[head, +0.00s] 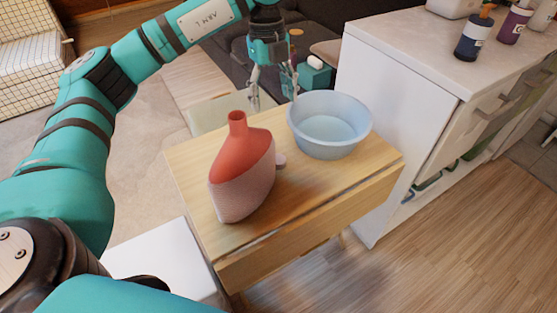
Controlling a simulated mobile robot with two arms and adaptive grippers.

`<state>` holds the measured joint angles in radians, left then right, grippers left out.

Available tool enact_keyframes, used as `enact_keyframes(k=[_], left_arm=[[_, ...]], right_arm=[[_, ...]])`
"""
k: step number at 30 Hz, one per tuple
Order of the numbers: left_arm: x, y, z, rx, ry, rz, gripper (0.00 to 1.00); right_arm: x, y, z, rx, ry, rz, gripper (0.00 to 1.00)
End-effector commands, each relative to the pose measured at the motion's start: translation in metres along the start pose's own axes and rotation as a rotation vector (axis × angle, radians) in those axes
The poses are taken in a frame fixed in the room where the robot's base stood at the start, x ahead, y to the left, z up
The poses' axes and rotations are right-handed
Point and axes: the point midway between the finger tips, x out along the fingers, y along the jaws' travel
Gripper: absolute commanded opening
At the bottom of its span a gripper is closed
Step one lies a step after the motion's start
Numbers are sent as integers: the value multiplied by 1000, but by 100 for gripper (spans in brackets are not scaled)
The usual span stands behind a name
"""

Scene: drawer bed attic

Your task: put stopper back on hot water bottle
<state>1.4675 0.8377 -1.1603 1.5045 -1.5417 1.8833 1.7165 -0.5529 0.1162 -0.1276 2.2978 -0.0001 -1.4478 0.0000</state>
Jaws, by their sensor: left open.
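The hot water bottle (241,180), red on top and ribbed pink below, stands upright on the wooden table. Its neck at the top is open. A small pale pink piece (281,160), which looks like the stopper, shows at the bottle's right side, partly hidden by it. My left gripper (274,101) is open with its fingers pointing down. It is at the far side of the table, behind the bottle and left of the basin, with nothing seen between its fingers. My right gripper is not in view.
A light blue basin (329,124) stands on the wooden table (305,187), right of the bottle. A white cabinet (400,110) rises close on the right, with several bottles on top. The table's front right part is clear. A dark sofa is behind.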

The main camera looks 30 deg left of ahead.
Motion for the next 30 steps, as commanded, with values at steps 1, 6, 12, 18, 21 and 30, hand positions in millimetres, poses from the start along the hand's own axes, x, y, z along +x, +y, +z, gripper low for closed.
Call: enact_keyframes(k=[1, 6, 12, 18, 21, 30], left_arm=[[4, 0, 0, 0, 1, 2, 67], [33, 1, 0, 1, 2, 5, 67], [77, 1, 0, 1, 2, 4, 67], [109, 0, 0, 1, 1, 2, 67], [115, 0, 0, 1, 1, 0, 67], [116, 0, 0, 1, 1, 0, 67]], right_arm=[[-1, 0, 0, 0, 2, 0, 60], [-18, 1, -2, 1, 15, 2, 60], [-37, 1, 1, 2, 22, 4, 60], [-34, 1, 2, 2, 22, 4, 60], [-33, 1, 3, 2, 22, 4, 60], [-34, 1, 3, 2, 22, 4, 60]])
